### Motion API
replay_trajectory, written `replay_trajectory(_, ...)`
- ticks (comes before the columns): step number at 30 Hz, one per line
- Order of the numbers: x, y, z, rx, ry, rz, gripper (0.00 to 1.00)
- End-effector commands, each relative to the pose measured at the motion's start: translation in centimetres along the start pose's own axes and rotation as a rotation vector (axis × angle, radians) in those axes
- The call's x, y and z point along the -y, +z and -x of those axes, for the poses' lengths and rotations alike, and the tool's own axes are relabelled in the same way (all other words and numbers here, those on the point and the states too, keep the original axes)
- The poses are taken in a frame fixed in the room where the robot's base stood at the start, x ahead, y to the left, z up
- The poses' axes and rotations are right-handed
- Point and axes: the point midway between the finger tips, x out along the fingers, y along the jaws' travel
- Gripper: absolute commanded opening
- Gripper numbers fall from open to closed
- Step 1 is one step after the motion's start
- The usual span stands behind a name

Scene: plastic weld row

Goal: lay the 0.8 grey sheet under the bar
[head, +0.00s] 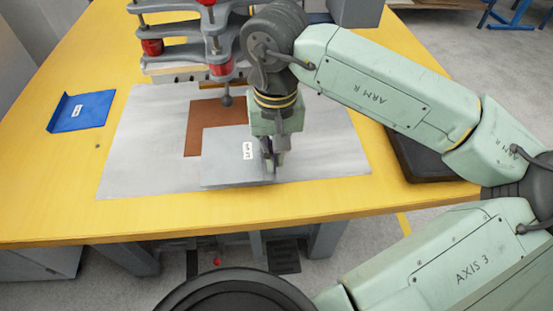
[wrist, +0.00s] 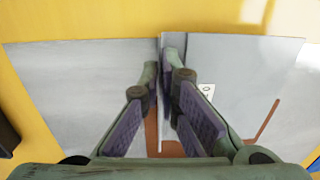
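The grey sheet (head: 222,170) lies flat near the front of the pale metal plate (head: 135,160), with a small white label too small to read. It overlaps the front part of a brown sheet (head: 197,135). My gripper (head: 271,165) is at the grey sheet's right edge. In the wrist view my fingers (wrist: 164,82) are close together on either side of the sheet's raised edge, and the sheet (wrist: 235,75) extends to the right. The bar (head: 190,75) seems to be the pale strip under the grey clamp frame behind the sheets. My arm hides part of that area.
A blue sheet (head: 82,111) with an upturned edge and a label lies at the left of the yellow table (head: 60,215). Grey clamp arms with red parts (head: 152,47) overhang the back of the plate. A black pad (head: 425,160) lies at the right, partly behind my arm.

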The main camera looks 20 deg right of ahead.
Motion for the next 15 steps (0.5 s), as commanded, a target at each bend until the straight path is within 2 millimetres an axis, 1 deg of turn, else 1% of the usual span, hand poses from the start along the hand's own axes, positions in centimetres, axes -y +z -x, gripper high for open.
replay_trajectory(2,0.0,-0.8,-0.5,-0.001,0.001,-0.001,0.00)
replay_trajectory(3,0.0,-1.2,-0.2,-0.001,0.000,0.000,0.00)
replay_trajectory(15,0.0,-5.2,-0.3,-0.001,-0.001,-0.001,0.00)
